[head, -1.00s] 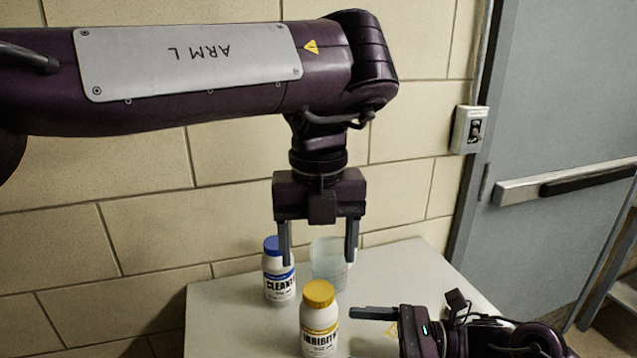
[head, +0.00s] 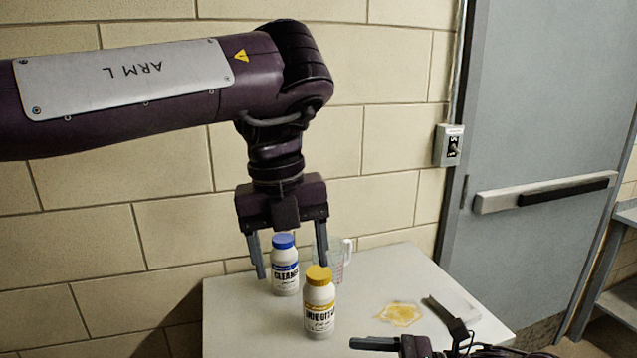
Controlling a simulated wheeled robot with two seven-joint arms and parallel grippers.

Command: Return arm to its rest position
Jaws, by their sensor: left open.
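My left gripper (head: 292,267) hangs down from my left arm, its fingers apart and nothing between them. It is in front of the wall, above the table's left part. In the picture its fingers come down on either side of the blue-capped white cleaner bottle (head: 285,273), but I cannot tell the depth gap. The right fingertip overlaps the measuring jug behind. My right gripper (head: 375,344) shows only in part at the bottom edge, with one finger pointing left. Its other finger is hidden or cut off, and nothing held shows.
On the white table (head: 245,325) stand a yellow-capped inhibitor bottle (head: 319,308) and a clear measuring jug (head: 340,262). A yellow spill (head: 400,313) and a flat grey item (head: 456,307) lie to the right. A grey door (head: 545,120) with a push bar stands at right.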

